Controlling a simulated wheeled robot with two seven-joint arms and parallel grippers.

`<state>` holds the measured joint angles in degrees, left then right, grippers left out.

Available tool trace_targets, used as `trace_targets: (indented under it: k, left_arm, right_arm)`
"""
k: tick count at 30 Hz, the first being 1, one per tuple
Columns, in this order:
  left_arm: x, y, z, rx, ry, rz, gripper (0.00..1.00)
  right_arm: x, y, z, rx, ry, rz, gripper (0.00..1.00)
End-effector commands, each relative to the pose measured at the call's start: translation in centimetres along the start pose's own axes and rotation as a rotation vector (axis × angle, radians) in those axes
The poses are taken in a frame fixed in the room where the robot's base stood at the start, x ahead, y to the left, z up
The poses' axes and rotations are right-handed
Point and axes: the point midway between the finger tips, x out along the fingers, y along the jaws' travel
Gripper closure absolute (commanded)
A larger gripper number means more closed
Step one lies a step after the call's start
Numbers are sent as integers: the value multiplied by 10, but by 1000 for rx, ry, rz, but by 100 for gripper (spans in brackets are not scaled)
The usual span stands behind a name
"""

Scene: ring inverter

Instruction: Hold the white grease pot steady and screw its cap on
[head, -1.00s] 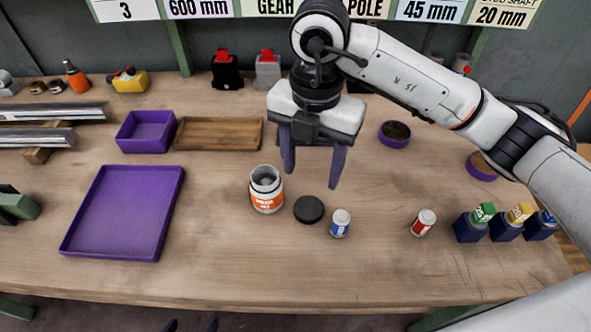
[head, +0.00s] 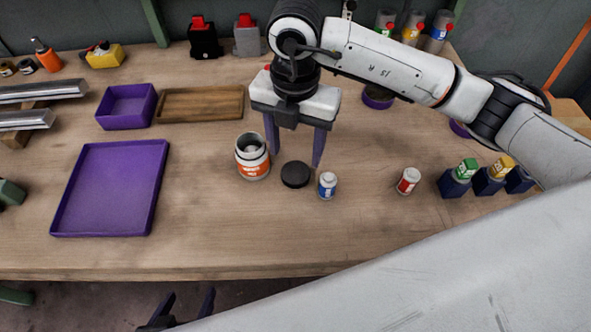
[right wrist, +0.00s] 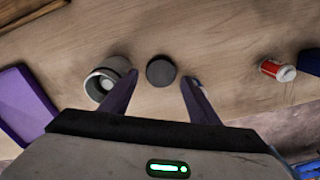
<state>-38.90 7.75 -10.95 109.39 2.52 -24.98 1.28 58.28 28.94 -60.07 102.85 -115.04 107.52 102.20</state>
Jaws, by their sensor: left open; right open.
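The white grease pot (head: 253,160) with an orange label stands upright and open-topped on the bench. It also shows at the left in the right wrist view (right wrist: 106,82). The black round cap (head: 295,175) lies flat on the bench, just right of the pot and apart from it. My right gripper (head: 296,157) is open and empty, fingers pointing down above the cap. In the right wrist view the cap (right wrist: 161,71) appears between and slightly beyond the fingertips. My left gripper (head: 186,303) is open and empty below the bench's front edge, partly cut off by the frame.
A small blue-and-white bottle (head: 327,186) stands close right of the cap. A red-and-white bottle (head: 408,181) stands further right. A purple tray (head: 110,190), a purple box (head: 126,107) and a wooden tray (head: 200,105) are to the left. The front middle of the bench is clear.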

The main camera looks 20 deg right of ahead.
Motion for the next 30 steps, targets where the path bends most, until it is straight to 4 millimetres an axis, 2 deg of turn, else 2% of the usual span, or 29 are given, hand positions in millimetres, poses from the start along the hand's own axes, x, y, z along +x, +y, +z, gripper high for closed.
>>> trace_targets:
  k: [6,12,17,28,30]
  left_arm:
    - [-1,0,-2,0,2,0,35]
    - [-7,1,-6,0,-1,0,35]
    - [-8,1,-2,-1,-6,1,35]
    - [-8,1,-1,-1,-9,0,35]
    - [-8,1,-1,-1,-9,0,35]
  right_arm:
    - [3,-1,-1,0,1,-2,45]
    - [31,-4,-9,0,3,-3,45]
    - [49,-3,-8,1,1,-1,45]
    - [52,-3,-7,0,0,0,45]
    - [52,-3,-7,0,0,0,55]
